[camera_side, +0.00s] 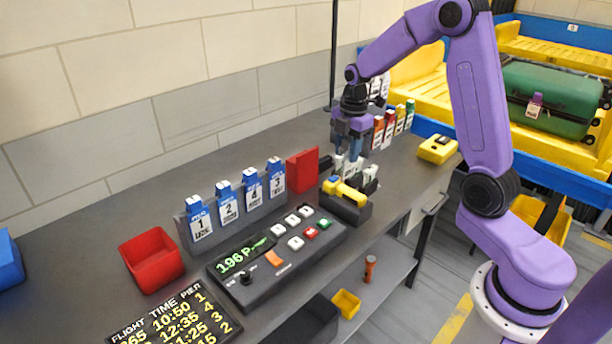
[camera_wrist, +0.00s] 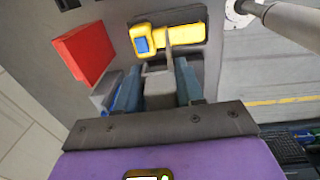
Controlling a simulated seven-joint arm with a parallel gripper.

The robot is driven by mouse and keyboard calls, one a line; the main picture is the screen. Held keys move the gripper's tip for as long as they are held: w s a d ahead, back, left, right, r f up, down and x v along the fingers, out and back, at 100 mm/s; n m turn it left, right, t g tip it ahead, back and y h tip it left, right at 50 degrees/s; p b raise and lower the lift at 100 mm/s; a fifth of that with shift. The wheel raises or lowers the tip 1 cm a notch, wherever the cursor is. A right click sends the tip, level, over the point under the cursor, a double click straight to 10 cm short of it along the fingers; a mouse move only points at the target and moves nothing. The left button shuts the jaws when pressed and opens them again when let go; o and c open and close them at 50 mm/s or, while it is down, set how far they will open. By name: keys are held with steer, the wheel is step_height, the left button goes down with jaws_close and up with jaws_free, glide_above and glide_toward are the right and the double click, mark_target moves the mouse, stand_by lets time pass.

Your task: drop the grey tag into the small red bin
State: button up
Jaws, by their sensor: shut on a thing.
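My gripper (camera_side: 348,154), with blue fingers, points down over the bench behind the yellow scanner. In the wrist view its fingers (camera_wrist: 158,88) are shut on a grey piece, which I take to be the grey tag (camera_wrist: 158,92). In the side view the tag is mostly hidden by the fingers and pale pieces beneath them. The small red bin (camera_side: 150,262) stands open and looks empty at the front left of the bench, well away from my gripper.
A yellow scanner (camera_side: 346,192) sits in a dark holder close to my gripper. A red upright box (camera_side: 302,170) stands left of it. Numbered blue-topped tags (camera_side: 228,202) stand in a rack between gripper and bin, behind a control panel (camera_side: 278,250). Coloured tags (camera_side: 392,122) stand behind.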

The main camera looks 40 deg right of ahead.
stand_by(0.3)
steer(key=w, duration=1.4)
steer(key=shift+w, duration=0.1)
steer(key=shift+f, duration=0.8)
steer(key=shift+w+f, duration=0.15)
steer(key=shift+f, duration=2.35)
steer(key=shift+f, duration=0.15)
steer(key=o, duration=1.1)
steer(key=shift+c, duration=0.2)
step_height(320, 180, up, 17)
steer(key=s, duration=0.1)
steer(key=shift+d, duration=0.15)
